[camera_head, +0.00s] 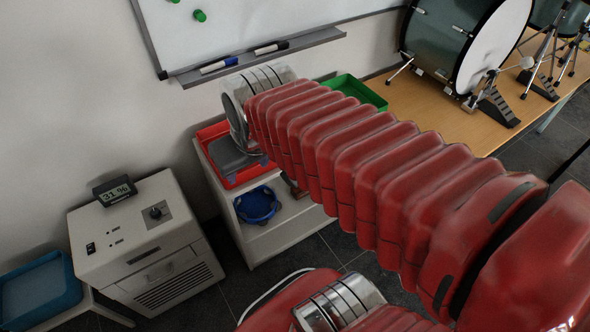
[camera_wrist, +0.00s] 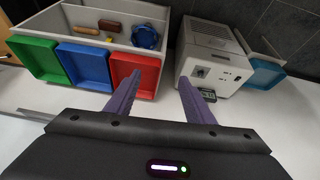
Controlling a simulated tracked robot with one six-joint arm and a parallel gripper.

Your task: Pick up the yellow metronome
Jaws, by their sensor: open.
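My gripper (camera_wrist: 160,97) shows in the wrist view as two purple fingers, spread apart with nothing between them. They point toward the gap between a light cart and a white box-shaped unit. A small yellow thing (camera_wrist: 108,39) lies in the cart's shelf space in the wrist view. It is too small to tell whether it is the yellow metronome, and it is well beyond the fingers. No clear yellow metronome shows in the head view, where my red arm covers much of the cart and hides the fingers.
The cart (camera_wrist: 55,25) bears a green bin (camera_wrist: 35,55), a blue bin (camera_wrist: 84,66) and a red bin (camera_wrist: 135,75). A blue round object (camera_head: 257,204) sits on its shelf. The white unit (camera_head: 135,240) carries a display (camera_head: 115,190). Drums (camera_head: 455,40) stand on a wooden table (camera_head: 430,105).

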